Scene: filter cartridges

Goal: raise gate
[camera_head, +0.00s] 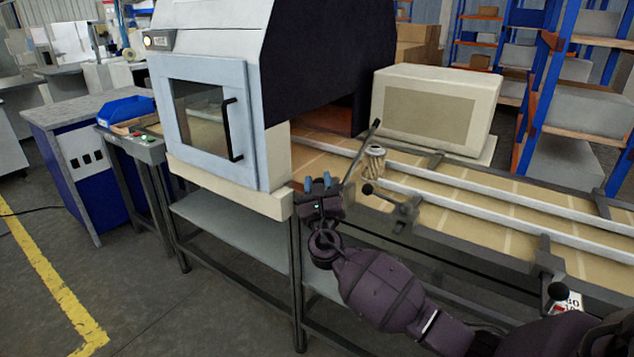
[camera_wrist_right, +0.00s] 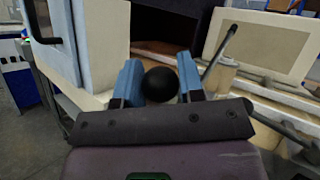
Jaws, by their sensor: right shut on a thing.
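My right gripper (camera_head: 318,186) is at the near edge of the conveyor, by the front corner of the white machine. In the right wrist view its blue fingers (camera_wrist_right: 160,88) are shut on a round black knob (camera_wrist_right: 159,84). My arm hides whatever the knob is fixed to. I cannot tell which part is the gate. A pale ribbed filter cartridge (camera_head: 374,161) stands upright on the conveyor behind the rod. My left gripper is not in view.
The machine (camera_head: 212,105) has a closed windowed door and an open side facing the conveyor (camera_head: 470,207). Light rails run along the conveyor. A big beige box (camera_head: 436,108) stands behind it. A blue bin (camera_head: 126,110) is at the far left. Floor at front left is clear.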

